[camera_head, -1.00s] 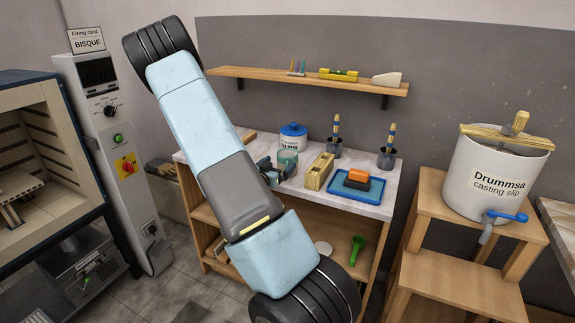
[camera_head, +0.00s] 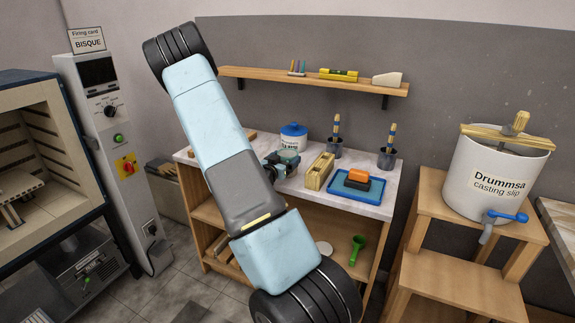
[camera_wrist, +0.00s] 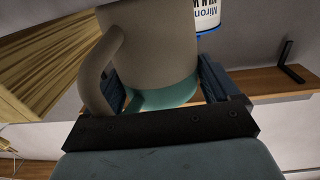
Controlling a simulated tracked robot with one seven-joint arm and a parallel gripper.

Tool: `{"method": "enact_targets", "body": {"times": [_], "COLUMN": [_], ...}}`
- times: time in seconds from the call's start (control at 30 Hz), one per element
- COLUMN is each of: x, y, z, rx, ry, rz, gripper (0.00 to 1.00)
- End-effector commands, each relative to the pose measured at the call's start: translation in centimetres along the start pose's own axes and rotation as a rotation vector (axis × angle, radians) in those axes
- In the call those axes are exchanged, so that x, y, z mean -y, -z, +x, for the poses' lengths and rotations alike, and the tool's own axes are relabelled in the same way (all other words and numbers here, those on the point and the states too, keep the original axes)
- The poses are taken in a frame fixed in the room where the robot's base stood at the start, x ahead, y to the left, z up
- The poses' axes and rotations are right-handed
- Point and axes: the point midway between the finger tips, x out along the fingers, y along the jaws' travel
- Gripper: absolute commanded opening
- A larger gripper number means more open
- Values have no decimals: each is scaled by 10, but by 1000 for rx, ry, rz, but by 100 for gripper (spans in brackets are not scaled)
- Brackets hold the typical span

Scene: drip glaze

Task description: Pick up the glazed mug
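The glazed mug (camera_wrist: 150,50) is grey-beige with a teal band along its rim; its handle (camera_wrist: 97,70) is on the left in the wrist view. In the head view the mug (camera_head: 288,157) stands on the white worktop at the gripper, partly hidden by it. My gripper (camera_wrist: 165,90) has one dark finger on each side of the mug, with the handle passing by the left finger. The mug fills nearly all the room between the fingers. I cannot tell whether they press on it. My gripper also shows in the head view (camera_head: 280,166).
A wall shelf (camera_head: 300,78) hangs above. A slip bucket (camera_head: 492,180) is at right.

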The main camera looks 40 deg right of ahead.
Motion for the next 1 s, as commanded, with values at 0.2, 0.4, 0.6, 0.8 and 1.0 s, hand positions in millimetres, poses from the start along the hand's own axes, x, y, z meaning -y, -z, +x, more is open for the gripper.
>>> {"method": "enact_targets", "body": {"times": [0.2,0.4,0.6,0.8,1.0], "x": [0,0,0,0,-2], "y": [0,0,0,5,28], "z": [0,0,0,0,2], "rx": [0,0,-1,-1,-3], "ry": [0,0,0,-1,-5], "rz": [0,0,0,1,4], "gripper": [67,48,43,43,43]}}
